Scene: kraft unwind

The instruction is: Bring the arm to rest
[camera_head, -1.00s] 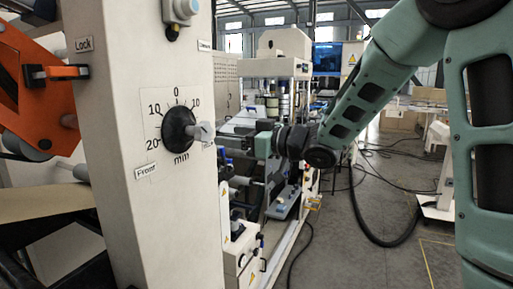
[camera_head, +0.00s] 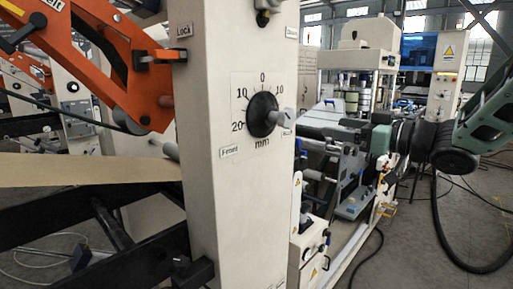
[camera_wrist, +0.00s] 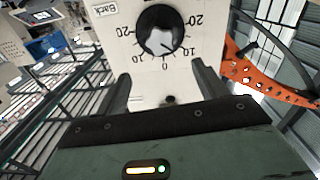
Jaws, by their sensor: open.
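My gripper (camera_head: 347,136) is at the end of my teal arm, right of the white post in the head view. In the wrist view my gripper (camera_wrist: 160,70) shows two dark fingers spread apart with nothing held between them. Beyond the fingertips is a black dial knob (camera_wrist: 160,30) on a white panel (camera_wrist: 145,75), with an upside-down scale and a "Back" label. The knob appears apart from the fingers. My arm is extended, not folded in.
A white post (camera_head: 235,190) with a "Front" dial (camera_head: 262,114) stands close ahead. An orange bracket (camera_head: 135,80) and a brown paper web (camera_head: 90,170) lie left of it. White machinery (camera_head: 365,75) stands behind my gripper. A black cable lies on the floor at right.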

